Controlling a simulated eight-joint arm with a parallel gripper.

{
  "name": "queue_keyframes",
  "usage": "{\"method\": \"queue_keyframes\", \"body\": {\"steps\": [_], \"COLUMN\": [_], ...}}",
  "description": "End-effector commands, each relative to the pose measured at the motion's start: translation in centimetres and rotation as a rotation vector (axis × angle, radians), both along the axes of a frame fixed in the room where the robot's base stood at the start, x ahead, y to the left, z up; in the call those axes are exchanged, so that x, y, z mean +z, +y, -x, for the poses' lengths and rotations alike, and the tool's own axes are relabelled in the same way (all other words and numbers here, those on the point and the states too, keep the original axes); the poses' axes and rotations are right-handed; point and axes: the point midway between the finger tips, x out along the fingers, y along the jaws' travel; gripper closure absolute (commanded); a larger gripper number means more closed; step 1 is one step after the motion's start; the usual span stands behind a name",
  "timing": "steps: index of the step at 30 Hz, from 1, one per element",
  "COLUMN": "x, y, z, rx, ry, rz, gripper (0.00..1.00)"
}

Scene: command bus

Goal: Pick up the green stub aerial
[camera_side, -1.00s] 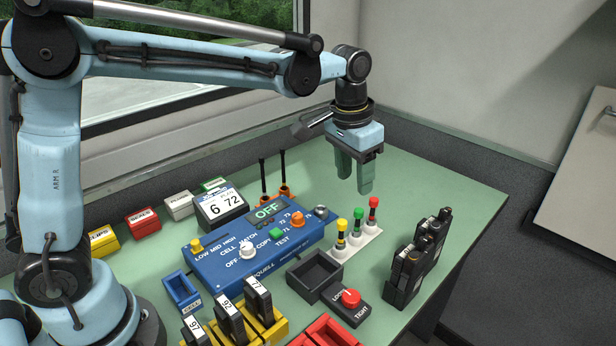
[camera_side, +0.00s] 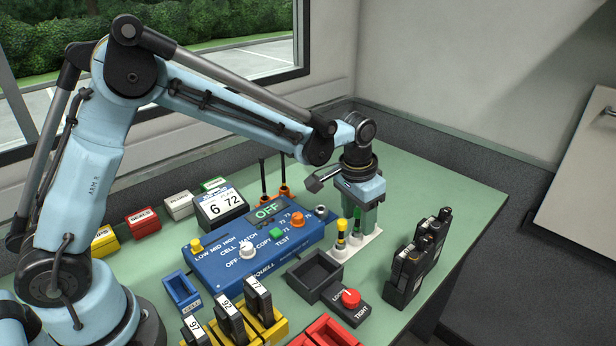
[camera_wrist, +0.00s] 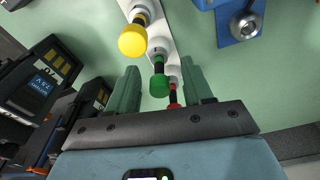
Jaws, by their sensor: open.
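The green stub aerial stands upright in a white holder between a yellow-topped and a red-topped one. In the wrist view the green aerial (camera_wrist: 159,84) shows between the fingers of my gripper (camera_wrist: 163,85), with a finger on either side and gaps between. The yellow aerial (camera_wrist: 133,40) and the red aerial (camera_wrist: 174,96) stand in the same row. In the side view my gripper (camera_side: 361,215) is open and low over the holder (camera_side: 340,248). Its fingers hide most of the green aerial and all of the red one there. The yellow aerial (camera_side: 341,228) stays visible.
The blue console (camera_side: 225,277) lies left of the holder. A dark open tray (camera_side: 314,272) and a red button box (camera_side: 350,298) are in front. Black radios (camera_side: 418,255) stand to the right. The green table top is clear behind the radios.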

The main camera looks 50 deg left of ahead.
Motion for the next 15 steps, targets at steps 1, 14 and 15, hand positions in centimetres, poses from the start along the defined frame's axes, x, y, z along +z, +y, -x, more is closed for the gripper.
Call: {"method": "queue_keyframes", "body": {"steps": [1,14,15], "x": [-0.69,-1.63,-1.63], "y": [-0.03,-0.04,-0.04], "z": [-0.10,-0.16,-0.16], "rx": [0.000,-0.001,0.000], "ry": [-0.001,-0.001,-0.001], "rz": [0.001,0.001,0.001], "gripper": [0.49,0.60,0.66]}}
